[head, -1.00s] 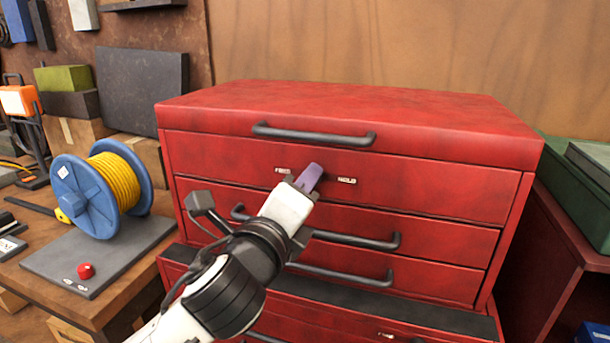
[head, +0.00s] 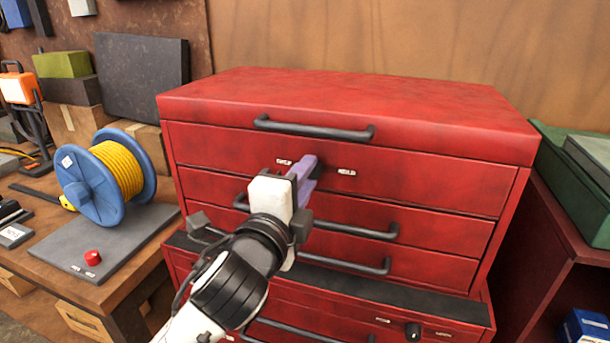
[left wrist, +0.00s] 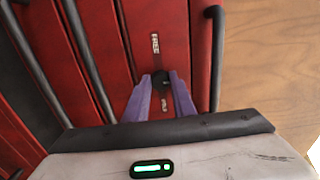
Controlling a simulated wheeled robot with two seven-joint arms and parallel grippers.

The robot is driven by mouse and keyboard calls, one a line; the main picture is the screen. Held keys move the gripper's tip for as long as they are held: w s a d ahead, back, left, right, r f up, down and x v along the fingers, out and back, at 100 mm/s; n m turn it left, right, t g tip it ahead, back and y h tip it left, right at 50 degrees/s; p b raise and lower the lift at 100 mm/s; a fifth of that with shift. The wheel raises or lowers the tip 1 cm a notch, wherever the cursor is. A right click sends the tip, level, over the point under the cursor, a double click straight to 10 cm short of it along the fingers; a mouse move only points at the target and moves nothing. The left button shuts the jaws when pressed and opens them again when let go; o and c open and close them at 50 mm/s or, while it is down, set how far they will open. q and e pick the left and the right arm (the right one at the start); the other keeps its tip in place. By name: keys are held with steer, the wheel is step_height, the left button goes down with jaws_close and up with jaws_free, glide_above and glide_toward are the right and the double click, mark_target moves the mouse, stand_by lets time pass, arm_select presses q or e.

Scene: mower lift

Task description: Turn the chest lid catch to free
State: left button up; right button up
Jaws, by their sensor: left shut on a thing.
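The red tool chest (head: 420,165) stands in front of me, its lid (head: 340,95) down. The lid catch (left wrist: 163,77) is a small dark knob on the top front panel, between two small white labels. The label on the left (head: 283,162) seems to read FREE and the one on the right (head: 347,173) HOLD. My left gripper (head: 308,170) has purple fingers and is shut on the catch; the fingers hide the catch in the head view. In the left wrist view, the fingertips (left wrist: 162,84) lie on either side of the knob. My right gripper is not in view.
A black lid handle (head: 315,130) is above my gripper, and drawer handles (head: 355,231) stick out below it. Another dark knob (head: 412,332) is on the lower cabinet. A blue reel with yellow cable (head: 105,180) stands on the bench at left.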

arm_select(q)
steer(key=shift+f, duration=0.1)
steer(key=o, duration=1.1)
steer(key=shift+c, duration=0.2)
steer(key=b+v, duration=0.1)
steer(key=v, duration=0.9)
steer(key=shift+s, duration=0.2)
